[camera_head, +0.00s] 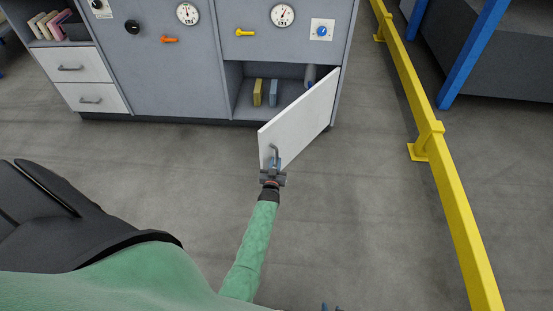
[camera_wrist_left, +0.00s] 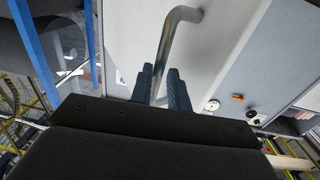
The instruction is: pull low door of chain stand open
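The low door (camera_head: 300,118) of the grey stand (camera_head: 165,65) is a white panel, swung well out from its compartment, hinged at its right side. Its bent metal handle (camera_head: 274,150) is near the free edge. My left gripper (camera_head: 275,164) is at this handle. In the left wrist view, the handle (camera_wrist_left: 178,32) runs between the two blue fingers of my left gripper (camera_wrist_left: 160,75), which are closed around it. The door's white face (camera_wrist_left: 130,40) lies behind.
The open compartment (camera_head: 240,98) holds a yellow item (camera_head: 258,92), a blue item (camera_head: 273,93) and a grey cylinder (camera_head: 310,76). White drawers (camera_head: 90,98) are at the left. A yellow rail (camera_head: 445,175) runs along the right. The floor between is clear.

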